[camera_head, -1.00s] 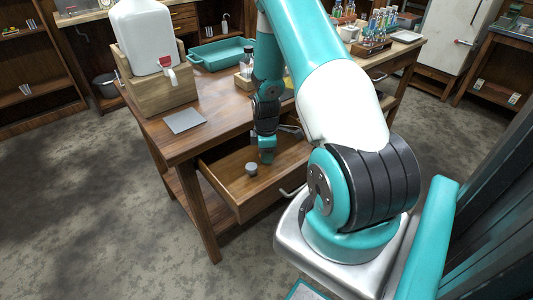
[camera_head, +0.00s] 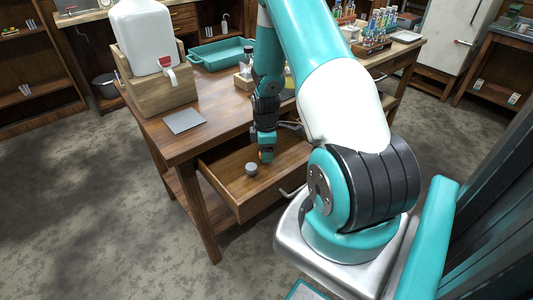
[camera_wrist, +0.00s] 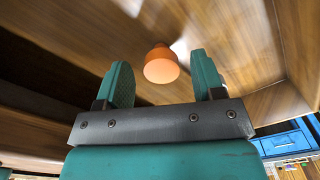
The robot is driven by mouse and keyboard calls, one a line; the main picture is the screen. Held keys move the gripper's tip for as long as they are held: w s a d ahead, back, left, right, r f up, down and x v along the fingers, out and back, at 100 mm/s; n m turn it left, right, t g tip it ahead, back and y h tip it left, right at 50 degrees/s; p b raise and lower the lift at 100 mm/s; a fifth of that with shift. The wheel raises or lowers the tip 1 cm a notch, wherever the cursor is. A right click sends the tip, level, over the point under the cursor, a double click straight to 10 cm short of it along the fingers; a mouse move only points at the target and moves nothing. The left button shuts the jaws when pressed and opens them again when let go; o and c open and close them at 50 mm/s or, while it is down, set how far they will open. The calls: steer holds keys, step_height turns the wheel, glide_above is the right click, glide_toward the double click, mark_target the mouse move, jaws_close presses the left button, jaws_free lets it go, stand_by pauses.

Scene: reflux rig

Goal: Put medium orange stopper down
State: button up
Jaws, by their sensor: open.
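The orange stopper (camera_wrist: 161,65) shows in the wrist view between and just beyond the two teal fingers of my gripper (camera_wrist: 162,78). A gap shows on each side of it, so the fingers are apart from it. It sits on the wooden drawer floor. My gripper is open.
A grey stopper-like piece (camera_head: 251,169) stands in the drawer just left of my gripper. The wooden table top (camera_head: 215,112) is above the drawer, with a grey plate (camera_head: 185,121), a white jug (camera_head: 143,38) and a teal tray (camera_head: 220,53). The drawer front has free floor.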

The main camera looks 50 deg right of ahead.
step_height(320, 180, up, 10)
steer(key=a+r+y, duration=0.1)
steer(key=a+r, duration=0.4)
steer(key=a, duration=0.3)
steer(key=a+r+t, duration=0.1)
steer(key=a+r, duration=0.3)
steer(key=a, duration=0.4)
steer(key=a+r+y, duration=0.1)
steer(key=a+r, duration=0.4)
steer(key=a, duration=0.3)
steer(key=s+a+r+y, duration=0.1)
steer(key=s+a+r, duration=0.2)
steer(key=s+a, duration=0.3)
steer(key=s+a+r+m+g+y, duration=0.1)
steer(key=s+a+r, duration=0.3)
steer(key=s+a, duration=0.3)
steer(key=shift+s+a+m, duration=0.3)
steer(key=shift+s, duration=0.85)
